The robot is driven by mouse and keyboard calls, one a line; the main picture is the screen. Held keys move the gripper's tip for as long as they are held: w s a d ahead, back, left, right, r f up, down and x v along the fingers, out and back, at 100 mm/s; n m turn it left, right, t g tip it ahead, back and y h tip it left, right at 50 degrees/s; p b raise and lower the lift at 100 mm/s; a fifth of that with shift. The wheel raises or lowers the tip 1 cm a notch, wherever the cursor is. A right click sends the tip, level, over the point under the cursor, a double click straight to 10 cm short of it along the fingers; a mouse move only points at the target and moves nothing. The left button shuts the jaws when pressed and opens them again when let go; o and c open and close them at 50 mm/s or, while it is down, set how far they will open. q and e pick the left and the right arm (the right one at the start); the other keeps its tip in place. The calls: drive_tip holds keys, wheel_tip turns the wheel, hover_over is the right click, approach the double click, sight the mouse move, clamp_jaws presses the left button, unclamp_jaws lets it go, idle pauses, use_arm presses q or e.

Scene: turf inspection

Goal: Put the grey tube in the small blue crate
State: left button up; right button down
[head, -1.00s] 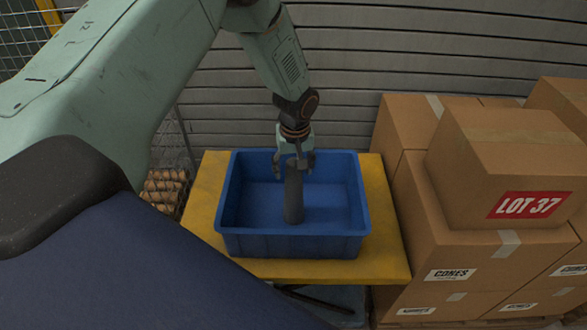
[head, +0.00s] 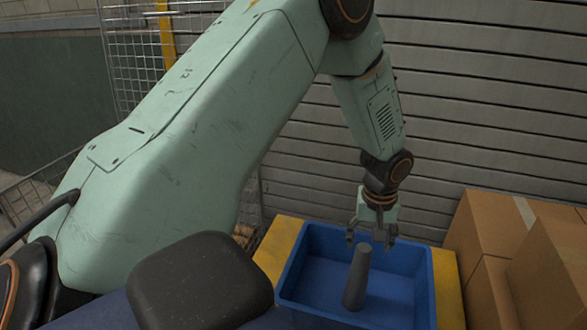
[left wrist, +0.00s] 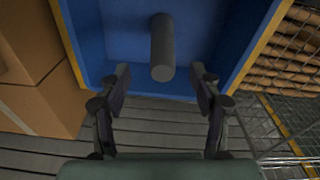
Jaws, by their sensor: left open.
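The grey tube (head: 357,279) is inside the blue crate (head: 425,290), with its lower end at the crate floor. It looks roughly upright, slanting in the head view. My left gripper (head: 371,240) is open just above the tube's upper end. In the left wrist view, the open fingers (left wrist: 160,72) lie to either side of the tube's near end, and the tube (left wrist: 162,45) is not gripped. The crate's blue floor (left wrist: 115,25) shows around it. My right gripper is not in view.
The crate sits on a yellow-topped stand (head: 278,245). Cardboard boxes (head: 550,265) are stacked close on the right. A grey slatted wall (head: 450,130) rises behind. Wire mesh (head: 135,70) stands at the back left. The crate floor around the tube is clear.

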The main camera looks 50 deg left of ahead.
use_arm(q)
drive_tip(key=s+d+f+m+h, duration=0.1)
drive_tip(key=s+d+f+m, duration=0.35)
drive_tip(key=s+f, duration=0.85)
drive_tip(key=s+d+f+m, duration=0.1)
drive_tip(key=s, duration=0.8)
drive_tip(key=s+d+f+m, duration=0.1)
drive_tip(key=s+m, duration=0.1)
drive_tip(key=s, duration=0.8)
drive_tip(key=shift+d+f+g+y, duration=0.15)
drive_tip(key=shift+d+g+y, duration=0.15)
drive_tip(key=shift+d+g, duration=0.1)
drive_tip(key=shift+f, duration=0.1)
